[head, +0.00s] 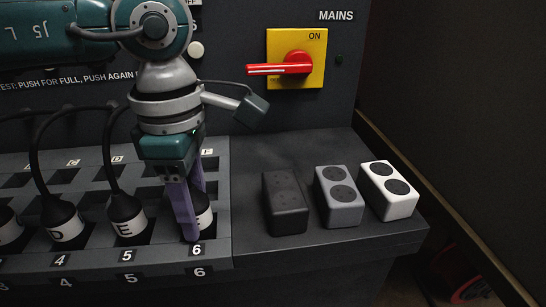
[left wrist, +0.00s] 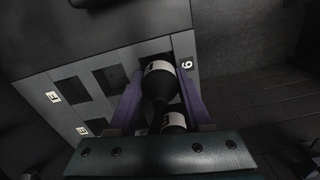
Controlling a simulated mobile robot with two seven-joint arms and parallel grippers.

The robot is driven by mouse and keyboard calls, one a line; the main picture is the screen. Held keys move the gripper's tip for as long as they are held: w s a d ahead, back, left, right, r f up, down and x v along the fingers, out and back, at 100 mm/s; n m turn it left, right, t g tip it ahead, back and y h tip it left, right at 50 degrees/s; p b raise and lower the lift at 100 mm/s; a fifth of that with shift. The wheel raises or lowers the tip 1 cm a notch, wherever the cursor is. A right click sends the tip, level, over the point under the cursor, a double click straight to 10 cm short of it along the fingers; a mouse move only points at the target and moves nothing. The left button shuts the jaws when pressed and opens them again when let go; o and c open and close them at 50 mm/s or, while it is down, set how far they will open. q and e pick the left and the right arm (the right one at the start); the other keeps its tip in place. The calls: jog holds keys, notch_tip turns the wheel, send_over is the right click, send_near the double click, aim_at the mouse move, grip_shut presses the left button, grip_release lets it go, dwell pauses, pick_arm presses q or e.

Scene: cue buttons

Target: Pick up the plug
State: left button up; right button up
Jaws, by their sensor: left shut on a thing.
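My left gripper (head: 197,214) points down over socket 6 at the right end of the socket panel, with its two purple fingers shut on a black plug (head: 205,212) with a white band. The near finger hides much of this plug in the head view. In the left wrist view the plug (left wrist: 157,85) sits between the fingers, its white band at the socket opening. I cannot tell whether it has lifted. Plug E (head: 126,218) stands at socket 5 and plug D (head: 65,224) at socket 4, both with black cables. My right gripper is not in view.
The grey socket panel (head: 222,250) has empty openings behind the plugs. To the right stand a black block (head: 285,203), a grey block (head: 339,196) and a white block (head: 388,190) with dark round pads. A red MAINS switch (head: 290,66) on a yellow plate reads ON.

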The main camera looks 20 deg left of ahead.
pick_arm(q)
grip_shut()
jog(key=shift+r, duration=0.15)
notch_tip(320, 180, up, 20)
dwell(0.5)
notch_tip(320, 180, up, 6)
jog(key=p, duration=0.5)
jog(key=shift+f, duration=0.25)
dwell(0.4)
